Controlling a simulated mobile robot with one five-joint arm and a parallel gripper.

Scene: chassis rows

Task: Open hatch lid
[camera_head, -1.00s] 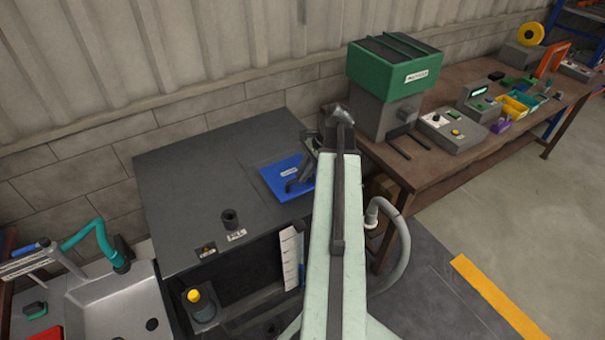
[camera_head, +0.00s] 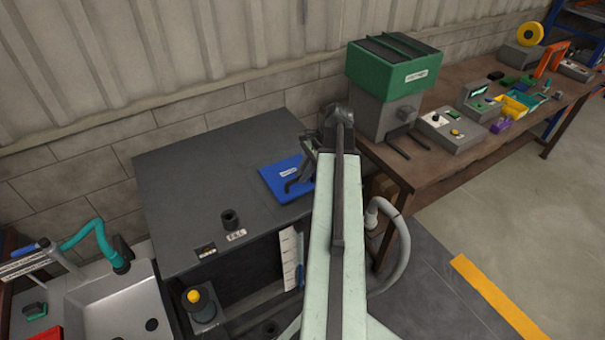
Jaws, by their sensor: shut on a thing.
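The blue hatch lid (camera_head: 276,181) lies on the top of a dark grey cabinet (camera_head: 190,180), near its right back corner. A small white label and a dark bent handle (camera_head: 297,183) show on the lid. My gripper (camera_head: 311,150) is at the lid's right back edge, at the end of my pale green arm. It is shut on the lid's handle, as far as I can see. My arm hides the jaws in part and the lid's right side, so the exact grip is unclear. The lid looks low and close to the cabinet top.
A green-topped grey machine (camera_head: 392,85) stands on a wooden bench (camera_head: 400,165) just right of my gripper. A dark knob (camera_head: 230,218) stands on the cabinet's front part. A grey sink (camera_head: 115,305) is at left. A pale hose (camera_head: 400,240) curves beside my arm.

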